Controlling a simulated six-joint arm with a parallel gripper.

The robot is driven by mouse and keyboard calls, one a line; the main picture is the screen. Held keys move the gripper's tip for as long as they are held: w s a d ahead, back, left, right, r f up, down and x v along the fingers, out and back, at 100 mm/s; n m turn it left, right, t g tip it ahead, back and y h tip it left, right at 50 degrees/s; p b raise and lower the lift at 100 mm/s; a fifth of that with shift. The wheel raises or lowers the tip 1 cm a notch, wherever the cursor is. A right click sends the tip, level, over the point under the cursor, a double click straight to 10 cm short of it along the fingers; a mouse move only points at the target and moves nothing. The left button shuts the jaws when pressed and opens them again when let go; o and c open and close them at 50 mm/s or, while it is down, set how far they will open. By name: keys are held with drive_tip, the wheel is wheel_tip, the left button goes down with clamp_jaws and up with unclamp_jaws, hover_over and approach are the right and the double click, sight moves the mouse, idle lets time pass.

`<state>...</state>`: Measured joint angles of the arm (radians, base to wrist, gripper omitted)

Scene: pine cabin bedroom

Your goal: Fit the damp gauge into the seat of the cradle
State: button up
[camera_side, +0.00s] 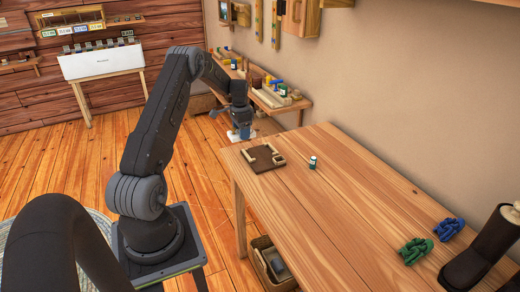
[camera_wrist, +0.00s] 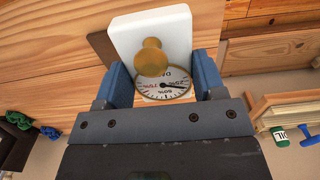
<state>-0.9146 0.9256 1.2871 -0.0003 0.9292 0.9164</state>
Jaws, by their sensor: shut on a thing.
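The damp gauge is a white block (camera_wrist: 165,32) with a brass knob and a round dial marked in percent. My gripper (camera_wrist: 160,84) is shut on it, with a blue jaw on each side. In the side view my gripper (camera_side: 241,130) hangs by the table's far left corner, and a little of the white gauge (camera_side: 238,138) shows under it. The cradle (camera_side: 264,163) is a brown base with cream rails, lying on the table just nearer and to the right of the gauge. In the wrist view a brown edge, likely the cradle's (camera_wrist: 103,46), shows behind the gauge.
A small bottle (camera_side: 312,163) stands on the table (camera_side: 330,215) right of the cradle. Green (camera_side: 416,251) and blue (camera_side: 449,228) knotted pieces and a dark boot (camera_side: 482,250) are at the near right. A cluttered bench (camera_side: 272,97) runs along the wall. The table's middle is clear.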

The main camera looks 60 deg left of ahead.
hover_over(260, 153)
wheel_tip(260, 153, down, 4)
drive_tip(key=shift+d+f, duration=0.15)
drive_tip(key=shift+f, duration=0.1)
drive_tip(key=shift+s+f, duration=0.1)
drive_tip(key=shift+f, duration=1.8)
drive_tip(key=shift+f, duration=0.15)
drive_tip(key=o, duration=1)
